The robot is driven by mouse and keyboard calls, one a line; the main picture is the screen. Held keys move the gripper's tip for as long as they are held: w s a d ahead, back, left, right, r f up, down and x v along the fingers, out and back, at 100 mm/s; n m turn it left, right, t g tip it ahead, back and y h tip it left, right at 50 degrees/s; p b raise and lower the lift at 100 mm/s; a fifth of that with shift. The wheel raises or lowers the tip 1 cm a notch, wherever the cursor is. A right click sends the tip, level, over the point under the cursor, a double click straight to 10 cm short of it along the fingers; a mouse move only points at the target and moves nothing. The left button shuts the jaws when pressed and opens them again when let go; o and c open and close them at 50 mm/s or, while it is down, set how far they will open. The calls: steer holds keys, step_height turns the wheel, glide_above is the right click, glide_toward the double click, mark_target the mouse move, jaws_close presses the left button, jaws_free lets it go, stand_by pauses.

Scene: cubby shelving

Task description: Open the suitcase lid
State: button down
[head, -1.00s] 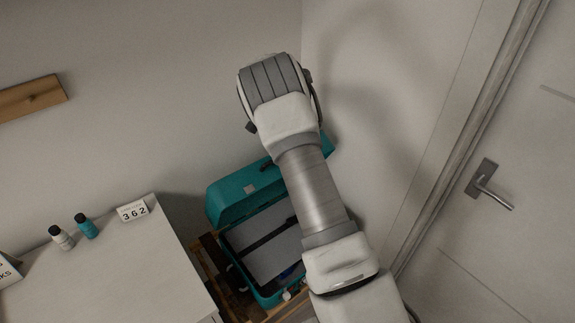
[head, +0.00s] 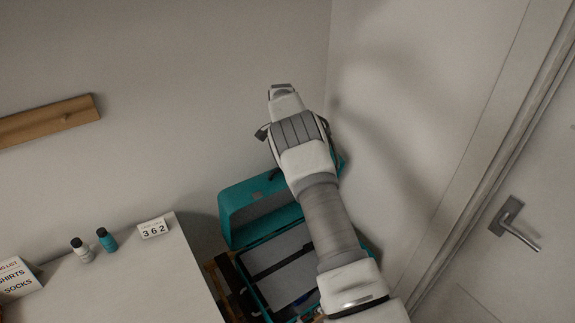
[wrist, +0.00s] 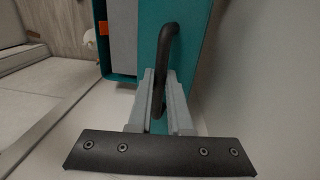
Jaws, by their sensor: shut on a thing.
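The teal suitcase stands with its lid (head: 245,207) raised and leaning back toward the wall. Its lower half (head: 264,300) holds a grey panel crossed by a dark strap. My arm covers the right part of the suitcase and hides my gripper in the head view. In the wrist view, my gripper (wrist: 162,88) is shut on the dark curved handle (wrist: 168,40) fixed to the suitcase's teal face.
The suitcase rests on a wooden stand (head: 222,283) in the corner. A white table (head: 150,275) on the left bears two bottles, a number block (head: 153,229) and a sign (head: 14,277). Walls close in behind and right; a door with a handle (head: 515,225) is at right.

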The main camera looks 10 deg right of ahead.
steer(key=shift+s+a+f, duration=0.15)
steer(key=shift+f, duration=0.25)
steer(key=c, duration=0.8)
jaws_free()
steer(key=shift+c, duration=0.2)
steer(key=shift+r, duration=0.15)
steer(key=shift+w+r, duration=0.15)
steer(key=shift+w, duration=0.05)
steer(key=shift+r, duration=0.4)
step_height(320, 180, up, 11)
steer(key=w, duration=0.1)
steer(key=shift+p, duration=0.3)
